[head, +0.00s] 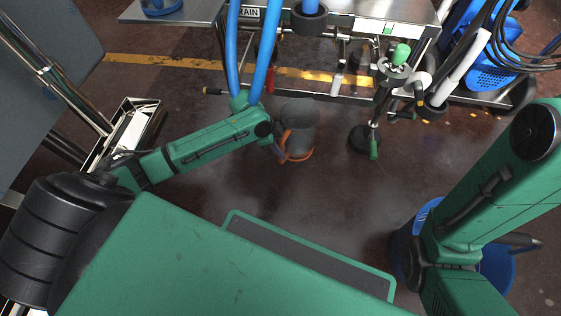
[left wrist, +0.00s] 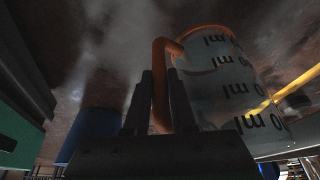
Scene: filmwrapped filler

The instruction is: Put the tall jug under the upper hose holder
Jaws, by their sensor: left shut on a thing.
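The tall jug (head: 299,119) is grey and see-through, with an orange handle and an orange base. It stands about upright in front of the steel rack in the head view. My left gripper (head: 281,151) is at its handle side, partly hidden by my forearm. In the left wrist view my left gripper (left wrist: 161,98) is shut on the orange handle, and the jug (left wrist: 222,85) shows its ml marks upside down. Whether its base touches the floor is unclear. A black ring holder (head: 309,19) with a blue hose in it, seemingly the upper hose holder, is beyond the jug. My right gripper is out of view.
A pipe stand with a green knob (head: 401,54) is right of the jug. Blue hoses (head: 256,67) hang behind my left wrist. A blue bucket (head: 497,269) is at the lower right. Dark floor (head: 340,185) in front of the jug is clear.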

